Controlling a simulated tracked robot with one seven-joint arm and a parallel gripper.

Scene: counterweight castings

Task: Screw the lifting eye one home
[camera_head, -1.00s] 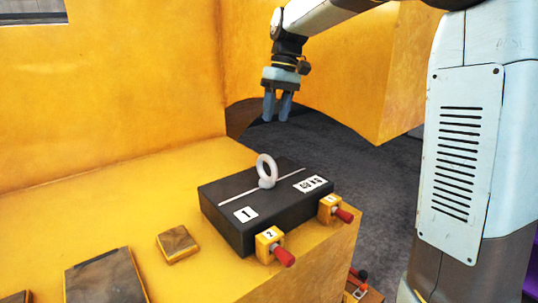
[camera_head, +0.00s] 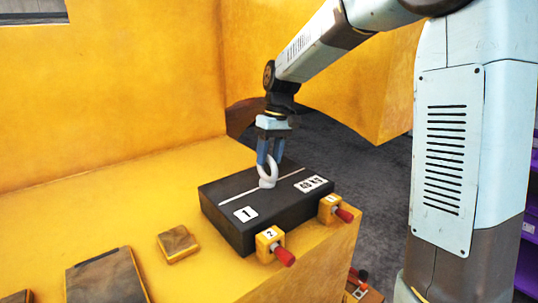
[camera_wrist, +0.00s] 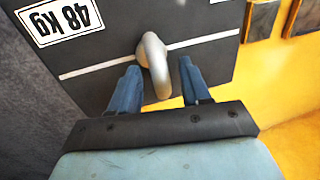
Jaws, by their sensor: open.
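The lifting eye (camera_head: 268,177) is a pale grey ring on a collar, standing upright on top of the dark casting (camera_head: 240,196), which carries a "1" label and a "48 kg" label. My gripper (camera_head: 268,163) is pointed down at the ring from above, with its blue fingers spread. In the wrist view the lifting eye (camera_wrist: 154,65) stands between the two open fingertips (camera_wrist: 158,82), with a visible gap on each side. The eye's thread and the fit under its collar are hidden.
Two yellow blocks with red-handled pins (camera_head: 270,242) (camera_head: 330,209) stand at the casting's front side. A small brown-topped pad (camera_head: 178,243) and a larger plate (camera_head: 105,280) lie to the left on the yellow deck. Yellow walls rise behind.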

